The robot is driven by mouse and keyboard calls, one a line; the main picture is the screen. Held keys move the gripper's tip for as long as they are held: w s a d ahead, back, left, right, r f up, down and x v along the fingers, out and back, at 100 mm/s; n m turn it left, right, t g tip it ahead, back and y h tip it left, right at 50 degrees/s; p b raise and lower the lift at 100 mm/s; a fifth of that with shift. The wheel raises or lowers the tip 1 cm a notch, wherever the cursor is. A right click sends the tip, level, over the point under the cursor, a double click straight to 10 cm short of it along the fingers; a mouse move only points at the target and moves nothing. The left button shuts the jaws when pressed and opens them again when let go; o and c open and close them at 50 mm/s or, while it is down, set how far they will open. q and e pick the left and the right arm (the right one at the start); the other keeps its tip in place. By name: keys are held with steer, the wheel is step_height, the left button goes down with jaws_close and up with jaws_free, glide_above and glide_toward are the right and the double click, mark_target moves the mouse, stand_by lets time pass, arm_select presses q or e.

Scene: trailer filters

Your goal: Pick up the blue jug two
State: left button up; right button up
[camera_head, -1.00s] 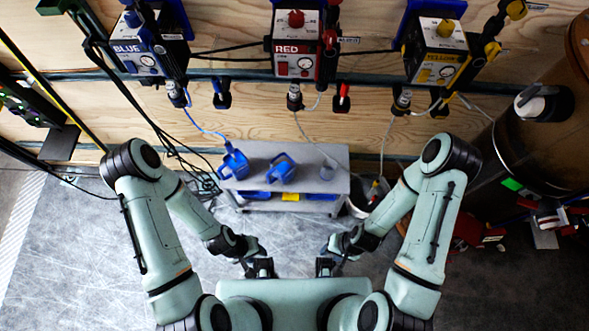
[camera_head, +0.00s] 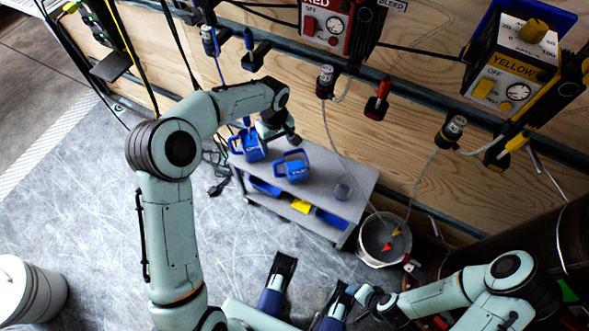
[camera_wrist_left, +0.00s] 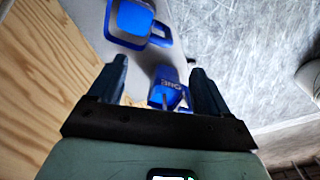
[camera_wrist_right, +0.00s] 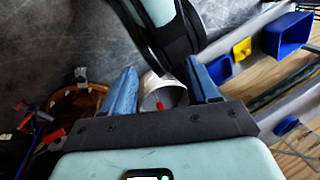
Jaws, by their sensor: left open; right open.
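Two blue jugs stand upright on the grey cart (camera_head: 352,180). The right one reads as jug two (camera_head: 292,166). It also shows at the top of the left wrist view (camera_wrist_left: 136,20), partly cut off. My left gripper (camera_head: 287,136) is open and empty, above and behind the jugs near the wall, touching neither as far as I can tell. My right gripper (camera_wrist_right: 165,82) is open and empty, low near my body.
A lower shelf holds blue and yellow items (camera_head: 300,206). A clear cup (camera_head: 343,188) stands on the cart's right end. A grey bucket (camera_head: 384,240) is right of the cart. Hoses and connectors hang from the wooden wall (camera_head: 420,130). The floor (camera_head: 105,215) at left is open.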

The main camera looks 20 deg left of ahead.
mark_target(279, 162)
arm_select(q)
step_height(279, 162, down, 6)
steer(key=shift+a+f+b, duration=0.1)
steer(key=shift+f+b, duration=0.15)
steer(key=shift+b, duration=0.3)
steer(key=shift+f+b, duration=0.7)
steer(key=shift+f, duration=2.4)
arm_select(e)
steer(key=shift+t+h, duration=0.3)
steer(key=shift+t, duration=0.4)
steer(key=w+f, duration=0.1)
steer(key=w+d+f, duration=0.1)
steer(key=w, duration=0.1)
steer(key=w+d+f, duration=0.1)
steer(key=shift+w, duration=0.15)
arm_select(q)
steer(key=c, duration=1.4)
steer(key=shift+o, duration=0.2)
steer(key=shift+r, duration=0.15)
